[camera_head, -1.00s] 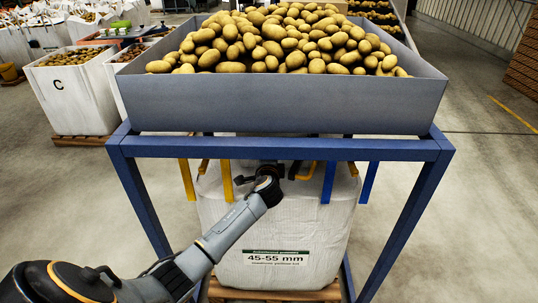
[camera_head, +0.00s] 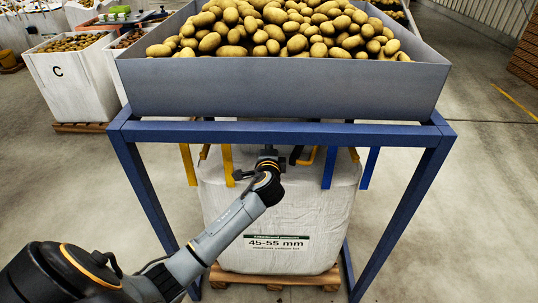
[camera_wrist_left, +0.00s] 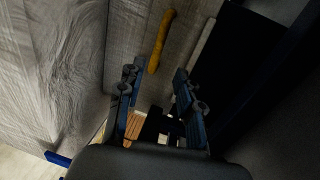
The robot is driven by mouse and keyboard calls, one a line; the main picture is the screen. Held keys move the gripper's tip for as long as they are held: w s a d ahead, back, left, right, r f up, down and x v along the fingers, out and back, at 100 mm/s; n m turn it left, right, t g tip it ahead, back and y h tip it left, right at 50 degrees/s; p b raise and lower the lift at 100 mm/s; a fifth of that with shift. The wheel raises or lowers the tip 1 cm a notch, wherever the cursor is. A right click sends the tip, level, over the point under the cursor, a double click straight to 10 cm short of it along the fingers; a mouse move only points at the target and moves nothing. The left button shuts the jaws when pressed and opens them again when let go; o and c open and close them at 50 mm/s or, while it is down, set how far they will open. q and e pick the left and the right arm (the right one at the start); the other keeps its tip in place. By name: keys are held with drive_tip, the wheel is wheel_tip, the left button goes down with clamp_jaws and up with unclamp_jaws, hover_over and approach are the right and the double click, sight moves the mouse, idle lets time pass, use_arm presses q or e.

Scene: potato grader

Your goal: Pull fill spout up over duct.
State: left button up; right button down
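A white bulk bag (camera_head: 270,215) labelled 45-55 mm stands under the potato hopper (camera_head: 280,90). My left gripper (camera_head: 268,150) is at the bag's top, partly behind the frame's blue crossbar, and points upward. In the left wrist view the two fingers of my left gripper (camera_wrist_left: 158,92) are apart, with no object clearly between them. Pale woven fabric (camera_wrist_left: 60,70) lies left of and beyond the fingers; I cannot tell whether it is spout or bag. A dark surface (camera_wrist_left: 232,65) is at their right; I cannot tell whether it is the duct. My right gripper is not in view.
The blue frame (camera_head: 140,190) surrounds the bag. Yellow straps (camera_head: 227,165) and blue straps (camera_head: 369,168) hang at its crossbar. A wooden pallet (camera_head: 275,277) is under the bag. A white bag marked C (camera_head: 75,85) stands at the back left. The floor at right is clear.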

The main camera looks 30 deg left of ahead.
use_arm(q)
drive_tip(key=v, duration=0.6)
drive_tip(key=shift+s+d, duration=0.2)
drive_tip(key=shift+r, duration=0.1)
